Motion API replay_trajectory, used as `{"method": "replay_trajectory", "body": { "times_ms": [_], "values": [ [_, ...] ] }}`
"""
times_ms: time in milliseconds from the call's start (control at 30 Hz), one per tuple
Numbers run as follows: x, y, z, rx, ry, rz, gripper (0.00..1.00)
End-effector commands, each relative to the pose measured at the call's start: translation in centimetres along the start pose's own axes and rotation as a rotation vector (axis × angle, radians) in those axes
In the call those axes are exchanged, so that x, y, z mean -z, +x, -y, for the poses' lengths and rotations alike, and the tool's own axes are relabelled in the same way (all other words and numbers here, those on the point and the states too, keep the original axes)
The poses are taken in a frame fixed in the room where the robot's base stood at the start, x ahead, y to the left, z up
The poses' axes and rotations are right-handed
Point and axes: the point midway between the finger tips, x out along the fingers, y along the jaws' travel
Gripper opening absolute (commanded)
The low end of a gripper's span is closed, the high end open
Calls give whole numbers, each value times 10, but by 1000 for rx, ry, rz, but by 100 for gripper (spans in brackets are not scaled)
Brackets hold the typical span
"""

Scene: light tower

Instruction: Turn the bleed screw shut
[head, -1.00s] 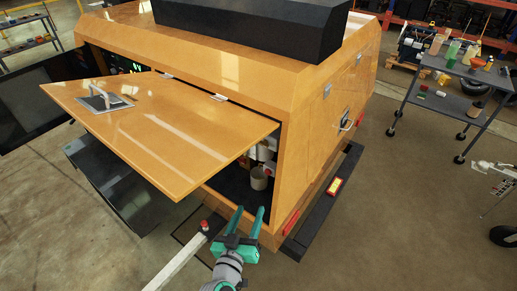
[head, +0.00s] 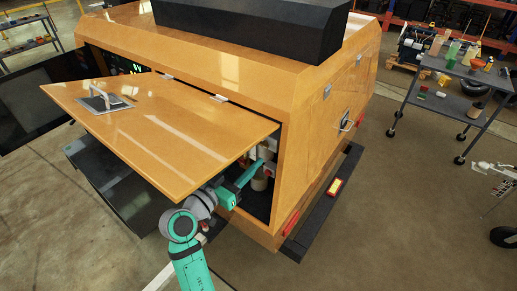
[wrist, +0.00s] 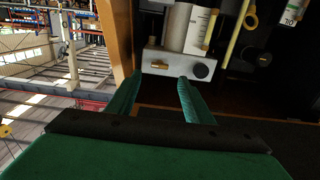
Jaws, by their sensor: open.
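In the wrist view a pale grey block (wrist: 178,65) stands under a light cylinder with a scale label (wrist: 198,28). A round black knob (wrist: 201,71) on its front may be the bleed screw; I cannot be sure. A small reddish and yellow fitting (wrist: 160,65) sits left of it. My gripper (wrist: 160,77) is open and empty, its green fingers pointing at the block with the knob just right of the right fingertip.
The raised orange door (head: 165,130) hangs over my arm. The orange cabinet edge (wrist: 116,35) stands close left of my fingers. A trolley (head: 460,68) stands far to the right.

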Motion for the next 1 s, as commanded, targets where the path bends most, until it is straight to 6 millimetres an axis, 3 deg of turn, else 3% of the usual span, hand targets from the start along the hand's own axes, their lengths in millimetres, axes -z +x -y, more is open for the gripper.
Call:
{"method": "replay_trajectory", "body": {
  "times_ms": [100,333,767,800,967,1000],
  "values": [
    [0,24,-2,-5,-1,1,47],
    [0,55,-2,-4,-1,1,47],
    [0,64,-1,0,0,0,47],
    [0,64,-1,0,0,0,44],
    [0,64,-2,-1,-1,0,6],
    [0,64,-2,-1,-1,0,6]
  ]
}}
